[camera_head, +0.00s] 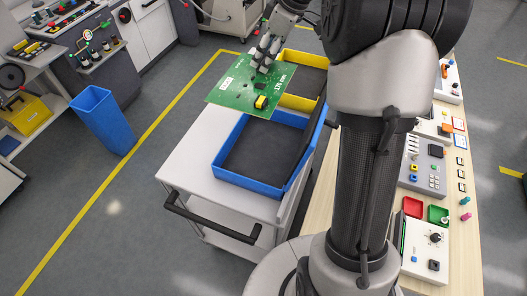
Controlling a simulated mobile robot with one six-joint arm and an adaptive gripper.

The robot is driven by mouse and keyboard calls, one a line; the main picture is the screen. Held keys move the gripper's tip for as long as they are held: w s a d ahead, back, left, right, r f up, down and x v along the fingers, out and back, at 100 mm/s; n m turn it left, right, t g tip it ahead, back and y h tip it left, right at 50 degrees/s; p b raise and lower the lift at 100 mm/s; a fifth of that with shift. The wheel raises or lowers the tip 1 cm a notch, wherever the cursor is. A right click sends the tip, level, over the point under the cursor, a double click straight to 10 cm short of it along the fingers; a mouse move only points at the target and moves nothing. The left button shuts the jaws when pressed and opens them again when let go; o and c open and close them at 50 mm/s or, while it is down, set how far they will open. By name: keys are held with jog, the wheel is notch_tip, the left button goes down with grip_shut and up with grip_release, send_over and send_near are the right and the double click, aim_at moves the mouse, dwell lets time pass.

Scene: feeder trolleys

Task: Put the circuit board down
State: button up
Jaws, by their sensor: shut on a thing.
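My gripper (262,62) points down and is shut on the green circuit board (238,88). The board has a yellow part and dark chips on its top face. It is held roughly level above the trolley, over the far-left side of its top. Whether the board touches anything beneath it cannot be seen. The blue tray (232,181) on the near part of the trolley (196,160) has a dark, empty-looking bottom. The yellow tray (300,103) stands behind it and is partly hidden by the board.
My own arm covers the middle right. A wooden bench (384,240) with control boxes stands on the right. A blue bin (104,118) stands on the floor at left. The trolley's black handle (212,218) faces the near side. The floor at lower left is clear.

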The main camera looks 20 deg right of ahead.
notch_tip(320, 180, down, 23)
jog(key=b, duration=0.4)
jog(key=shift+w+r+b, duration=0.15)
jog(key=shift+w+b, duration=0.1)
jog(key=shift+b, duration=0.05)
jog(key=shift+f+b, duration=0.4)
jog(key=shift+b, duration=0.15)
jog(key=o, duration=1.3)
jog(key=shift+r, duration=0.1)
